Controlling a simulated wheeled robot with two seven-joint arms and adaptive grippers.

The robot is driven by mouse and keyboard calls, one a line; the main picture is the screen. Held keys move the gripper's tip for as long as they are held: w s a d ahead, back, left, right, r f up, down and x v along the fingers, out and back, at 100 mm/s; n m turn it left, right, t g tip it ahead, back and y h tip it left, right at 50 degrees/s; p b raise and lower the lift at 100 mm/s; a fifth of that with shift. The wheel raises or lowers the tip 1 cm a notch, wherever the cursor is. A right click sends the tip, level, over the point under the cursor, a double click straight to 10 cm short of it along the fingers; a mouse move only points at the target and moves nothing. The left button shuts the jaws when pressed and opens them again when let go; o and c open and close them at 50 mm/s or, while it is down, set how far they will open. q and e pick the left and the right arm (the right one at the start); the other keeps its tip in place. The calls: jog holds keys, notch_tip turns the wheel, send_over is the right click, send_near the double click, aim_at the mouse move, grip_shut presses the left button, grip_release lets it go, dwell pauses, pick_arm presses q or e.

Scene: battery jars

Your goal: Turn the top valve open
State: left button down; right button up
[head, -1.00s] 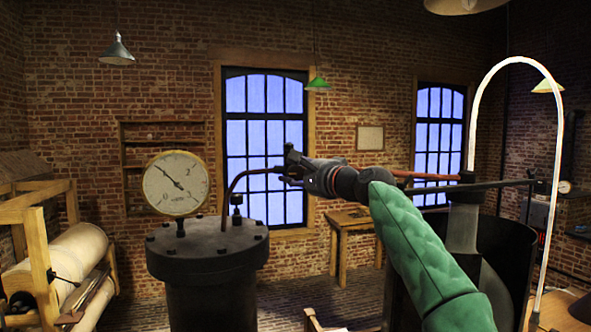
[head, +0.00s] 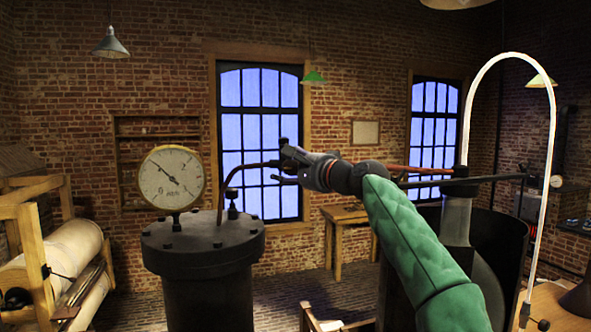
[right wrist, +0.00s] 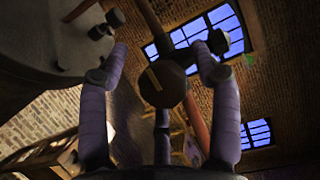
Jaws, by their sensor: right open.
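The valve shows in the right wrist view as a dark, many-sided knob (right wrist: 163,86) with a yellow mark on its face. It sits on a pipe between the fingers of my right gripper (right wrist: 163,66). The fingers are spread around the knob, and a gap shows on both sides of it. In the head view my right gripper (head: 281,164) is open at the pipe end, right of the pressure gauge (head: 171,178). There it hides most of the valve. I cannot tell whether any finger touches the knob. My left gripper is not in view.
A dark bolted vessel (head: 203,243) carries the gauge and a thin bent pipe (head: 222,190) leading toward the valve. A reddish pipe (head: 420,171) runs right behind my arm. A pale arched tube (head: 548,150) stands at the right. A wooden frame with a roll (head: 70,250) is at the left.

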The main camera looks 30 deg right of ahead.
jog(key=s+d, duration=0.1)
jog(key=s, duration=1.1)
jog(key=shift+d, duration=0.3)
jog(key=shift+r, duration=0.15)
